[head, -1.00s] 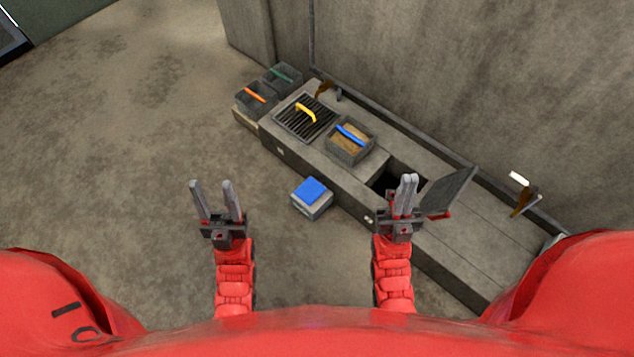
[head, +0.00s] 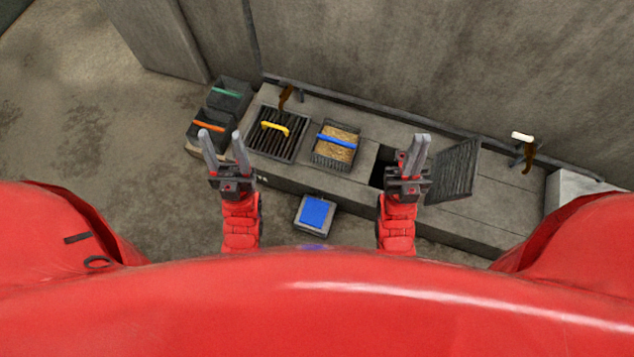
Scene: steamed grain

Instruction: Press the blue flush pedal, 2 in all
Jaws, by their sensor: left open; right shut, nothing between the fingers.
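The blue flush pedal (head: 318,211) sits on a small grey box on the floor, in front of the long grey bench. It lies between my two grippers in the head view, nothing touching it. My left gripper (head: 222,140) is open and empty, left of the pedal and over the area in front of the bench. My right gripper (head: 419,143) is shut and empty, right of the pedal, seen in front of the bench's dark opening. My red body hides the floor just below the pedal.
The bench (head: 470,222) runs along the wall. It carries a dark grate with a yellow handle (head: 275,127), a grain-filled box with a blue handle (head: 337,141), and a raised lid (head: 455,172) by the opening. Bins with orange (head: 208,127) and green (head: 226,92) handles stand left.

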